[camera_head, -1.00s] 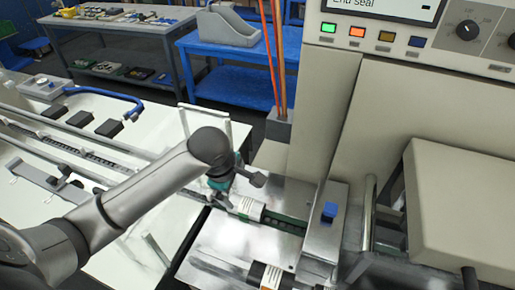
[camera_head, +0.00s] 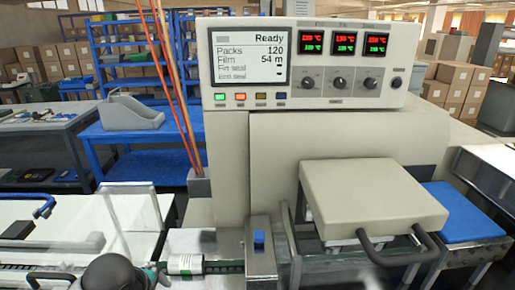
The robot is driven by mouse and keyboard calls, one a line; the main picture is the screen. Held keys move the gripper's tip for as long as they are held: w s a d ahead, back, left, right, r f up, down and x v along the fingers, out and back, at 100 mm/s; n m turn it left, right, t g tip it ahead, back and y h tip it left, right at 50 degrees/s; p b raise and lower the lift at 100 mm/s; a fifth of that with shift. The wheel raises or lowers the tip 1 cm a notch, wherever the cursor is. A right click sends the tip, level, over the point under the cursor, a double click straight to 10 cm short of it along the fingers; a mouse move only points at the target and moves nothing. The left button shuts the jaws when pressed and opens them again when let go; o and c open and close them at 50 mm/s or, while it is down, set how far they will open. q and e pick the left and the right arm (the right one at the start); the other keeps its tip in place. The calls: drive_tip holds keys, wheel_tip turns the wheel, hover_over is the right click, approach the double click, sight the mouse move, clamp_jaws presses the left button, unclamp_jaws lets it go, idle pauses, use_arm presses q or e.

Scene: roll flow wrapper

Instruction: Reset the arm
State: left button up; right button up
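The wrist of my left arm (camera_head: 112,272) shows at the bottom left edge, and the rest of that arm is cut off below. A small part of my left gripper (camera_head: 162,278) shows just right of the wrist; its fingers are too small and cut off to tell open from shut. A white wrapped pack (camera_head: 185,264) lies on the dark green infeed strip (camera_head: 222,267), close to the right of the gripper. I cannot tell whether they touch. My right arm and gripper are not in view.
The beige wrapper (camera_head: 335,140) has a screen (camera_head: 248,59) reading Ready, Packs 120, Film 54 m. Its beige cover (camera_head: 372,198) has a black handle (camera_head: 393,258) in front. A blue button (camera_head: 259,239) stands on a metal box. A blue-topped surface (camera_head: 462,212) is at right.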

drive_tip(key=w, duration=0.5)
use_arm(q)
drive_tip(key=s+d+f+m, duration=0.1)
drive_tip(key=s+d+m, duration=0.2)
drive_tip(key=s+m, duration=0.55)
drive_tip(key=s+d+f+m, duration=0.2)
drive_tip(key=s+m, duration=0.5)
drive_tip(key=m, duration=0.3)
wheel_tip(320, 180, down, 28)
drive_tip(key=s+r+g+b, duration=0.1)
drive_tip(key=s+g+b, duration=0.1)
drive_tip(key=b, duration=0.4)
drive_tip(key=s+a+f+b, duration=0.1)
drive_tip(key=s+f+b, duration=0.1)
drive_tip(key=s+f, duration=0.5)
drive_tip(key=s+a+f+g+b, duration=0.1)
drive_tip(key=s+f+b, duration=0.2)
drive_tip(key=s+f, duration=0.5)
wheel_tip(320, 180, down, 5)
drive_tip(key=shift+s+a+r, duration=0.1)
drive_tip(key=shift+s+a, duration=0.2)
drive_tip(key=shift+a, duration=0.05)
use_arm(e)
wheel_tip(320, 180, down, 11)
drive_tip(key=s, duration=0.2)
